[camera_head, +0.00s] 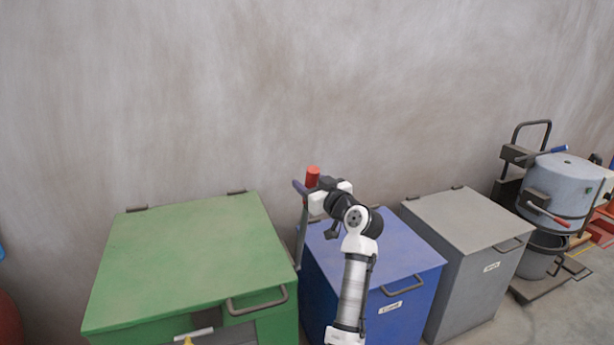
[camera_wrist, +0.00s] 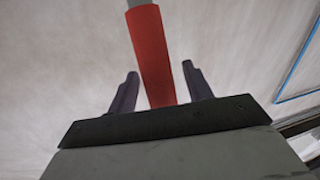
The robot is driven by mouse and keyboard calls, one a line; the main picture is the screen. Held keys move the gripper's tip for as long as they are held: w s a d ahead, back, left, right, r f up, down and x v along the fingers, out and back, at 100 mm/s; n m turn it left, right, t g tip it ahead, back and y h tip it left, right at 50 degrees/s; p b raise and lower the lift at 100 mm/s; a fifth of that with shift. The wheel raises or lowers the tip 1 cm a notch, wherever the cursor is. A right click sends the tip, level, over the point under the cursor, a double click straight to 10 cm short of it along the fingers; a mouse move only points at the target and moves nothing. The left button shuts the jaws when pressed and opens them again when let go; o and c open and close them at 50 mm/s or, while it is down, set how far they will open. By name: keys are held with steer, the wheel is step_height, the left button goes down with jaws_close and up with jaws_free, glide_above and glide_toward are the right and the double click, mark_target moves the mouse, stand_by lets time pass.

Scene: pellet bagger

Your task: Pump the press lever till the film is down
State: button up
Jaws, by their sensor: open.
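A red grip (camera_head: 313,176) stands up near the end of my arm in the head view, in front of the wall. In the wrist view the red grip (camera_wrist: 152,55) sits on a grey rod (camera_wrist: 137,3). My gripper (camera_wrist: 160,70) is open, with one dark finger on each side of the red grip and a visible gap to each. Whether the grip is fully between the fingers or just beyond them I cannot tell. In the head view my gripper (camera_head: 319,192) is small and partly hidden by my wrist. No film can be made out.
A green bin (camera_head: 190,245) stands at left, a blue bin (camera_head: 405,262) under my arm and a grey bin (camera_head: 465,225) to its right. A grey post with a purple end (camera_head: 299,187) rises between green and blue. A drum machine (camera_head: 560,190) stands at far right.

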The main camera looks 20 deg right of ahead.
steer(key=shift+x, duration=0.9)
jaws_close()
